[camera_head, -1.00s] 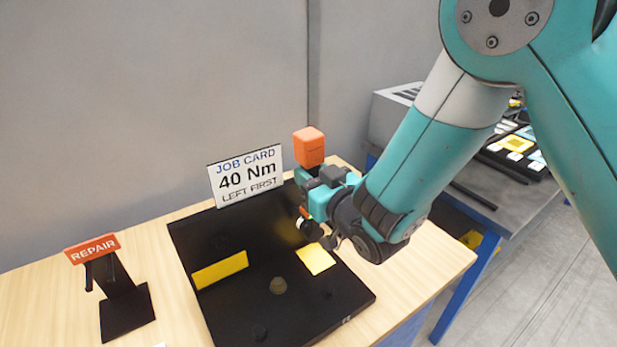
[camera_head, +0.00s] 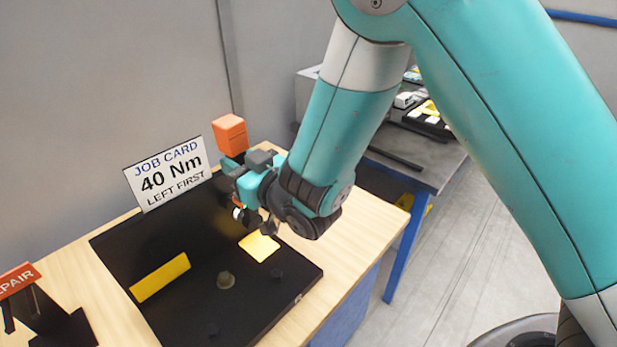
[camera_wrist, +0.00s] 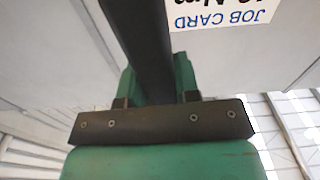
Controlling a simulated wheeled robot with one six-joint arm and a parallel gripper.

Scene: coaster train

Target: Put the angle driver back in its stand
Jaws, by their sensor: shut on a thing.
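The angle driver shows as an orange block (camera_head: 230,135) on top of a tool held upright above the black board in the head view. In the wrist view its dark handle (camera_wrist: 145,45) runs up between the green fingers. My gripper (camera_head: 240,172) is shut on it; the fingers also show in the wrist view (camera_wrist: 155,90). The driver's lower end is small and partly hidden by the gripper. A black stand (camera_head: 38,318) with an orange REPAIR sign (camera_head: 18,280) is at the lower left, partly cut off by the frame edge.
A black board (camera_head: 185,318) with yellow patches and a small round knob (camera_head: 225,280) lies on the wooden table (camera_head: 55,248). A JOB CARD sign (camera_head: 168,175) reading 40 Nm, LEFT FIRST stands at its back. A grey bench (camera_head: 425,160) is behind at right.

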